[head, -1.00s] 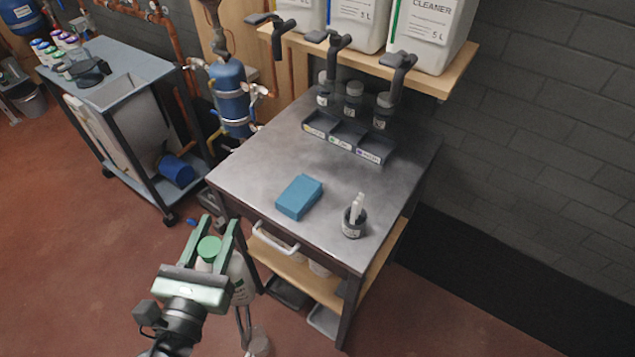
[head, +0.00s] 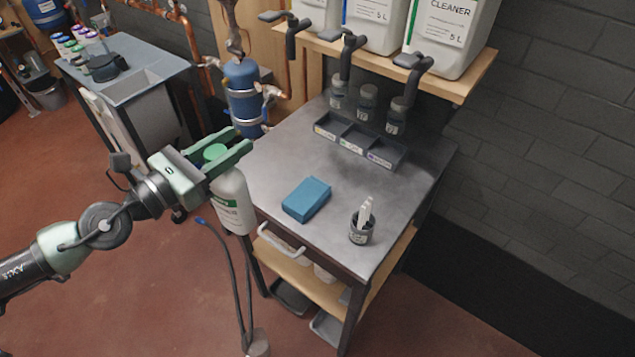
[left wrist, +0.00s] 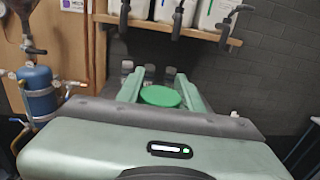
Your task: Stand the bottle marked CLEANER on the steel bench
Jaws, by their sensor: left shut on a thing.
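A white bottle (head: 232,203) with a green cap and a green label band hangs upright in my left gripper (head: 228,152), which is shut on it near the cap. The label text is too small to read. The bottle is at the left edge of the steel bench (head: 275,165), in front of its side in the head view. In the left wrist view the green cap (left wrist: 160,96) shows between the fingers of my left gripper (left wrist: 161,88). My right gripper is not in view.
On the bench are a blue block (head: 307,199), a dark cup with white sticks (head: 362,227) and a divided tray (head: 358,143). A shelf (head: 465,88) above holds large containers, one marked CLEANER (head: 450,35). The bench's left part is clear.

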